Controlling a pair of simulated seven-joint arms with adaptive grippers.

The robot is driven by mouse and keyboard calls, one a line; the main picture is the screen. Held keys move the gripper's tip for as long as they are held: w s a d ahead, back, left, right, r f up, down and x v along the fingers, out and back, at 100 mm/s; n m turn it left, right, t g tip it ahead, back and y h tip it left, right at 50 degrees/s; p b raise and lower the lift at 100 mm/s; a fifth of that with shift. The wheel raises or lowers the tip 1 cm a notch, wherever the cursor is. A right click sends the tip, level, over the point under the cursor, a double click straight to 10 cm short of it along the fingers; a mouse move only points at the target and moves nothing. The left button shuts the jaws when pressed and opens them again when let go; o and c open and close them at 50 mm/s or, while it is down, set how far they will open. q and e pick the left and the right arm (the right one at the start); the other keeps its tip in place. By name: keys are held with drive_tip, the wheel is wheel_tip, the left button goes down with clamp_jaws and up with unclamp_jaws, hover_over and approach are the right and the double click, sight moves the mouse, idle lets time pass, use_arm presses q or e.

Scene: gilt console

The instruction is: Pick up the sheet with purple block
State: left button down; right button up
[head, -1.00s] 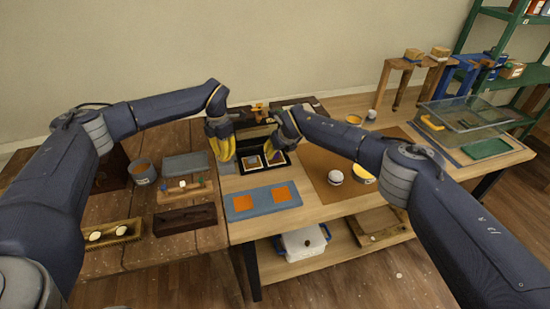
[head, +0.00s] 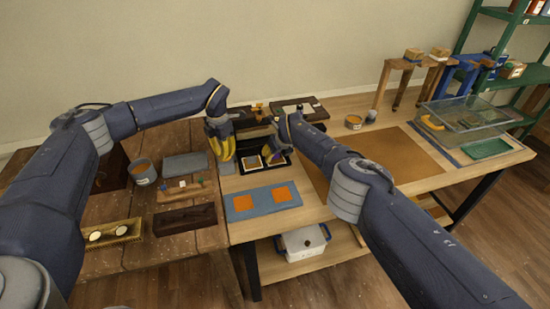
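Two small sheets lie in a black tray (head: 263,172) at the middle of the wooden table. The left sheet (head: 251,163) is pale-edged with coloured patches; the right sheet (head: 275,159) is partly hidden by my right gripper. Which one bears the purple block is too small to tell. My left gripper (head: 224,160), with yellow fingers, points down just left of the tray, apart from the sheets; its finger gap is unclear. My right gripper (head: 272,150) is over the tray's right part, mostly hidden behind its own wrist.
A blue-grey board (head: 263,209) with two orange squares lies in front of the tray. A brown mat (head: 405,150) is right of my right arm. A grey pot (head: 144,173) and dark box (head: 185,219) stand left. A clear case (head: 465,118) stands far right.

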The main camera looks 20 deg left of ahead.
sight(275, 161)
drive_tip(key=shift+c, duration=0.2)
drive_tip(key=c, duration=0.7)
drive_tip(key=shift+r, duration=0.15)
drive_tip(key=shift+r, duration=0.2)
drive_tip(key=shift+c, duration=0.4)
wheel_tip(275, 161, up, 17)
drive_tip(key=s, duration=0.1)
drive_tip(key=shift+s+d+r, duration=0.2)
drive_tip(key=shift+s+d, duration=0.6)
drive_tip(key=shift+s, duration=1.25)
drive_tip(key=shift+s+d, duration=0.6)
drive_tip(key=shift+s, duration=1.25)
drive_tip(key=shift+s+d, duration=0.55)
drive_tip(key=shift+s, duration=1.25)
